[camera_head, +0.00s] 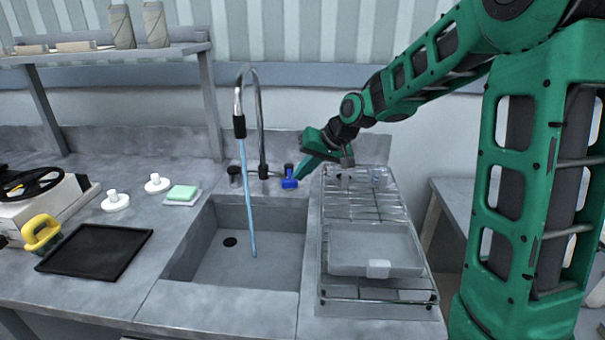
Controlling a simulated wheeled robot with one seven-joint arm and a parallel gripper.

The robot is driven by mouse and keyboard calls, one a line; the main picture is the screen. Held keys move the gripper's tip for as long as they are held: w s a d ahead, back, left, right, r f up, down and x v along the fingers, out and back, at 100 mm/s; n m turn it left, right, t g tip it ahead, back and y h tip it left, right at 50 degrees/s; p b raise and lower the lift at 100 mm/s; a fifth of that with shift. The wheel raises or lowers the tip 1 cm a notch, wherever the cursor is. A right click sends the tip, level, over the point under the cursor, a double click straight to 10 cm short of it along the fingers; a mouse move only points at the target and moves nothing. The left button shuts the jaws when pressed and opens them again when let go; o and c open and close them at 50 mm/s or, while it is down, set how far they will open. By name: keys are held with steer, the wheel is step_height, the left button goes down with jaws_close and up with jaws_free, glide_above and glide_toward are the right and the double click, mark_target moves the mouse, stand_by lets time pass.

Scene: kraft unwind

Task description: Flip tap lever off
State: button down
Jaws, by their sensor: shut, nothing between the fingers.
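The tap (262,130) has a tall curved metal spout with a black nozzle, at the back of the grey sink. A blue stream of water (249,205) runs from the nozzle into the basin. A blue lever (289,180) sits at the right of the tap's base, and a dark knob (234,173) is at its left. My gripper (303,172) is shut and empty, its green fingers pointing down and left just right of the blue lever. I cannot tell whether the fingertips touch the lever.
The sink basin (200,250) is empty apart from the water. A wire drying rack (335,215) with a grey tray (370,245) stands at right, below my arm. At left are a green sponge (182,192), white knobs (115,200) and a black tray (95,248). A shelf (110,55) stands at back left.

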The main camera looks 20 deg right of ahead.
steer(key=a+m+h, duration=0.1)
steer(key=a+m, duration=0.1)
steer(key=shift+s+a+m+t, duration=0.1)
steer(key=shift+a+m+t, duration=0.2)
steer(key=shift+t, duration=0.1)
stand_by(0.3)
steer(key=shift+d, duration=0.1)
